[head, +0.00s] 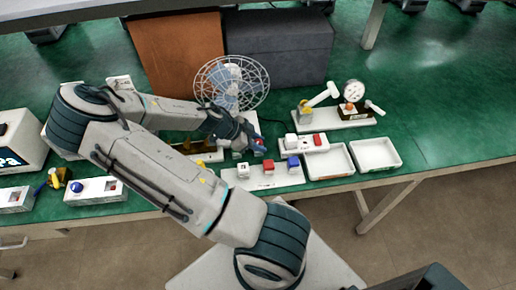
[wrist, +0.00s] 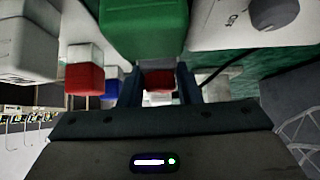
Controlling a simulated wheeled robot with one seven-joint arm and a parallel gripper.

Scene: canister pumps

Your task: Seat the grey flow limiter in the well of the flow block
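The grey flow limiter (head: 243,171) appears to stand at the left of a row on a white rack (head: 262,182), below my gripper in the head view. A grey block in the wrist view (wrist: 28,45) looks like the same piece, left of my fingers. My gripper (head: 258,147) is above and behind the rack. In the wrist view its fingers (wrist: 158,85) are apart. A red-capped block (wrist: 158,81) shows between them, apparently beyond; I cannot tell contact. I cannot clearly identify the flow block or its well.
A red piece (head: 268,168) and a blue piece (head: 293,162) share the rack. A green block (wrist: 145,30) is close above my fingers in the wrist view. White trays (head: 346,175) (head: 397,163) stand right. A wire fan (head: 232,83) and pump fixture (head: 345,115) are behind.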

